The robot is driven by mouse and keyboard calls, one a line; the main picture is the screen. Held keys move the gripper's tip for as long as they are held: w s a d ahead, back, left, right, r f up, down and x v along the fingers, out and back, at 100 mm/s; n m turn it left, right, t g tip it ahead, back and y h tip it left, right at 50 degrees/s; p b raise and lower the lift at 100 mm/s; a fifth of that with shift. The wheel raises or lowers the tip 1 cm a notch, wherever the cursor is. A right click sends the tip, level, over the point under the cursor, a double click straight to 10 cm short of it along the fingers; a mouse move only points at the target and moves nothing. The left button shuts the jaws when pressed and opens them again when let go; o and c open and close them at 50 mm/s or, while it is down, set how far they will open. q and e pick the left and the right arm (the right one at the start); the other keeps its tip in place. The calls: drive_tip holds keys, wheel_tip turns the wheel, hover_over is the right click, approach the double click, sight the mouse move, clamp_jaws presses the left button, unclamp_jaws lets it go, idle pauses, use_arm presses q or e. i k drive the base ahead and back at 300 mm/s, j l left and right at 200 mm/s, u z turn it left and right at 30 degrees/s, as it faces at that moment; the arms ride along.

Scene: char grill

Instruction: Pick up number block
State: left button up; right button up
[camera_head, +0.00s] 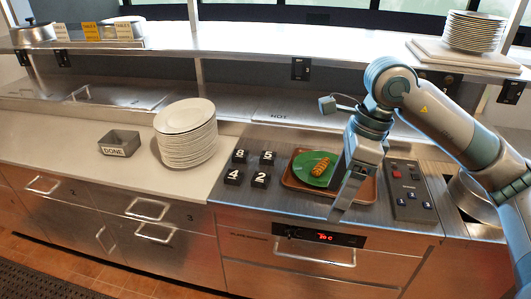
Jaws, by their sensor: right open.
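Several dark number blocks with white digits stand in a cluster on the metal counter: block 8 (240,157), block 5 (267,158), block 4 (234,177) and block 2 (261,180). My right gripper (339,211) points down over the right part of a brown tray (292,182), to the right of the blocks and apart from them. It is open, and no block shows in it. A green plate (303,166) on the tray holds a browned piece of food (321,167). My left gripper is not in view.
A tall stack of white plates (186,135) stands left of the blocks. A grey box marked DONE (119,145) sits further left. A control panel (409,190) with a red button lies right of the tray. A metal shelf (250,60) spans above the counter.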

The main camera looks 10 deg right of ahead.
sight(267, 158)
drive_tip(key=i, duration=1.7)
